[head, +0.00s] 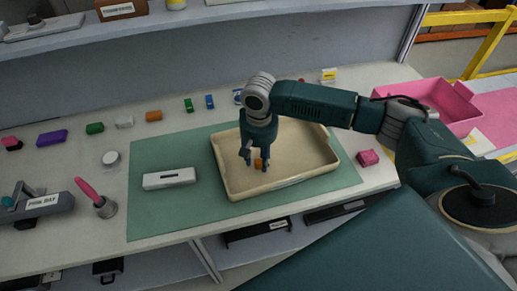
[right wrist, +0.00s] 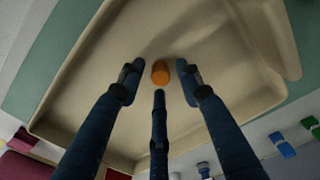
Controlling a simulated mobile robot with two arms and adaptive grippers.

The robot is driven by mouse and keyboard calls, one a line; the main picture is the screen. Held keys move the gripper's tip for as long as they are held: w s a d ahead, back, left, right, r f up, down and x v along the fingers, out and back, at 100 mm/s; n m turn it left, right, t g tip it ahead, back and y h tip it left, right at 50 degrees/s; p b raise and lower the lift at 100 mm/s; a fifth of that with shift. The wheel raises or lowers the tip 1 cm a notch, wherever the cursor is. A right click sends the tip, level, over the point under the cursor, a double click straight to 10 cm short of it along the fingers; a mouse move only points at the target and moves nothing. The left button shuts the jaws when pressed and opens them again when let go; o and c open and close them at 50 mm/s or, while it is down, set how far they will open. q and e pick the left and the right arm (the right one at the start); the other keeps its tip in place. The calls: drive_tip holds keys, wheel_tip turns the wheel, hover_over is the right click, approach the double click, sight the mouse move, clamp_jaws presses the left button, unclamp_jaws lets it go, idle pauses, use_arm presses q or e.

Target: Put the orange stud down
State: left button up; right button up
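The orange stud (head: 259,163) is a small cylinder inside the beige tray (head: 233,190). It also shows in the right wrist view (right wrist: 160,73), where it appears to rest on the tray floor. My right gripper (head: 254,160) points down into the tray, above and around the stud. In the right wrist view its three fingers (right wrist: 160,83) are spread, with visible gaps between the two side fingers and the stud. The third finger's tip is close below the stud; whether it touches is unclear. My left gripper is not in view.
The tray lies on a green mat (head: 150,215). A white slotted block (head: 169,178) is left of the tray and a pink cube (head: 368,158) right of it. Several coloured blocks line the table's back. A pink bin (head: 455,105) stands at the right.

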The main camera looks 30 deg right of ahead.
sight(259, 164)
wheel_tip(259, 164, up, 12)
drive_tip(key=b, duration=0.1)
drive_tip(key=shift+s+b, duration=0.3)
drive_tip(key=shift+b, duration=0.05)
drive_tip(key=shift+a+f, duration=0.1)
